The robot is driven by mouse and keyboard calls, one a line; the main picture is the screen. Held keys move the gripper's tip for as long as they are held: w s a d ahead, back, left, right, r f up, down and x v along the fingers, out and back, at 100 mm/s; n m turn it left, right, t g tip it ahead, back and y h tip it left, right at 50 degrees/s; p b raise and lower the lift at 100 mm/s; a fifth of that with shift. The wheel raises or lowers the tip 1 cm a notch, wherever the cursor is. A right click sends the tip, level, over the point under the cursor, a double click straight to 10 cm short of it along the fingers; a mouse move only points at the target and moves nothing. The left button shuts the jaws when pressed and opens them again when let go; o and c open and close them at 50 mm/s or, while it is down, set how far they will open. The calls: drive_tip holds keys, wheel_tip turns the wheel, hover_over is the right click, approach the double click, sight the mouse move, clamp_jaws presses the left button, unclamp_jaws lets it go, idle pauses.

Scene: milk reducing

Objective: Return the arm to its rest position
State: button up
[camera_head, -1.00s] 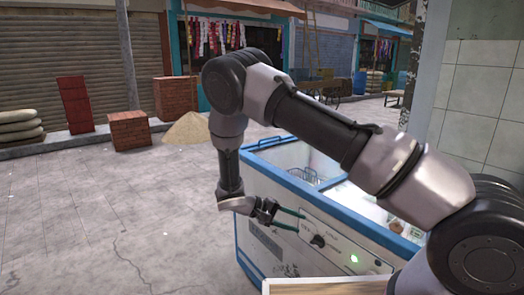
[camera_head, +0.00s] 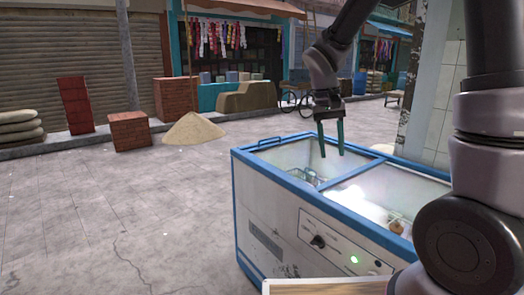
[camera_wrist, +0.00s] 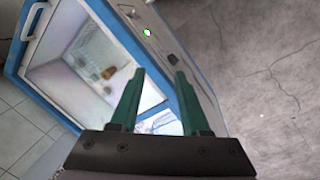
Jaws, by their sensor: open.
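My gripper (camera_head: 331,150) hangs above the left part of the chest freezer in the head view, its two green fingers apart and pointing down. Nothing is between the fingers. In the wrist view my gripper (camera_wrist: 158,95) is also open and empty, with the freezer beyond it. The rest of my arm rises at the right side of the head view, its upper part out of the picture.
A white and blue chest freezer (camera_head: 270,225) stands at centre right, with a knob (camera_head: 318,242) and a lit green light on its front. Its open compartments hold small items, hard to make out. A tiled pillar stands behind it. Paved ground at left is clear.

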drive_tip(key=s+d+r+m+t+y, duration=0.1)
drive_tip(key=s+d+r+t+y, duration=0.1)
drive_tip(key=s+r, duration=0.4)
drive_tip(key=s+d+r+m+t+y, duration=0.1)
drive_tip(key=s+d+r+t+y, duration=0.1)
drive_tip(key=s+d+r+t, duration=0.2)
drive_tip(key=shift+s+r+m+t, duration=0.3)
drive_tip(key=shift+s+r+t, duration=0.5)
drive_tip(key=shift+s+r, duration=1.3)
drive_tip(key=shift+w+r, duration=0.55)
drive_tip(key=shift+w, duration=0.05)
